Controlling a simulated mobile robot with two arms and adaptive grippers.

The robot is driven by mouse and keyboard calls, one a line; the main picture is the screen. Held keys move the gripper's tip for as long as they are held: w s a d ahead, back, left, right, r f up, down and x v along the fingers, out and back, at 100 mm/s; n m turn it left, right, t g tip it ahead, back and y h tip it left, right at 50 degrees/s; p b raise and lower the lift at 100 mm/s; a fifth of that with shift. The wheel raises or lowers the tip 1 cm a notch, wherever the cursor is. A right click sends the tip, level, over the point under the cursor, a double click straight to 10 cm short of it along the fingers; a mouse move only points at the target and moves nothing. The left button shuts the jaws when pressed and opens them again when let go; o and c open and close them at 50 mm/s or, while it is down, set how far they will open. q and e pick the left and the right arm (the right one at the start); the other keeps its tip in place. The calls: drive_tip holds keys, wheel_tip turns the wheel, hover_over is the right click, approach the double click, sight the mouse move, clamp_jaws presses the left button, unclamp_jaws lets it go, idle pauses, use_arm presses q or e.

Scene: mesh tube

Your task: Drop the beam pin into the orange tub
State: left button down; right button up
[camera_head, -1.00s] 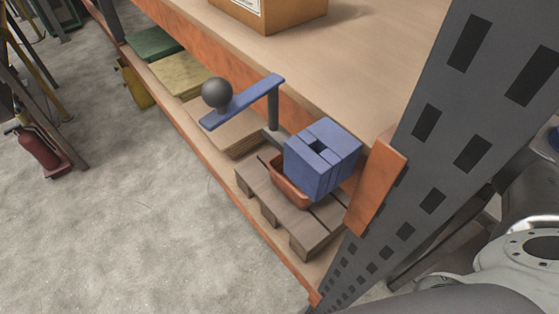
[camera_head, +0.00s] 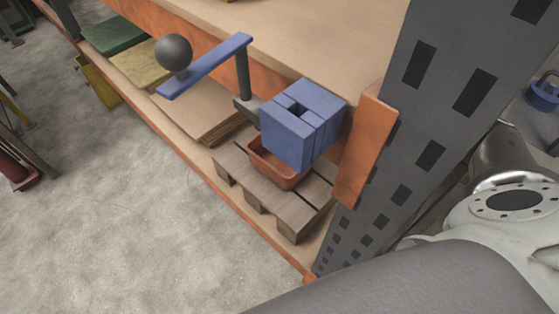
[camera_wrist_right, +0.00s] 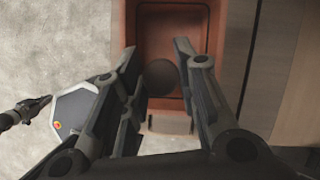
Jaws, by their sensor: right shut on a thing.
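An orange tub (camera_head: 272,165) sits on a wooden pallet on the lower rack level, partly hidden by a blue block. In the right wrist view an orange tub (camera_wrist_right: 170,28) lies open beneath my right gripper (camera_wrist_right: 158,62). The gripper's fingers are shut on a dark round-ended thing (camera_wrist_right: 162,77), which I take to be the beam pin. It shows against the tub's inside; the rest of it is hidden, and its height above the tub floor is unclear. The head view shows neither gripper.
The blue block (camera_head: 303,125) and a blue bar (camera_head: 207,66) with a dark ball (camera_head: 173,54) and post stand near the tub. The pallet (camera_head: 270,195) lies beneath. A grey perforated upright (camera_head: 425,120) and the orange rack beam bound the space.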

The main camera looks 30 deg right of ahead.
drive_tip(key=o, duration=1.1)
drive_tip(key=shift+c, duration=0.2)
drive_tip(key=v, duration=0.7)
drive_tip(key=shift+r, duration=0.3)
drive_tip(key=shift+s+d, duration=0.1)
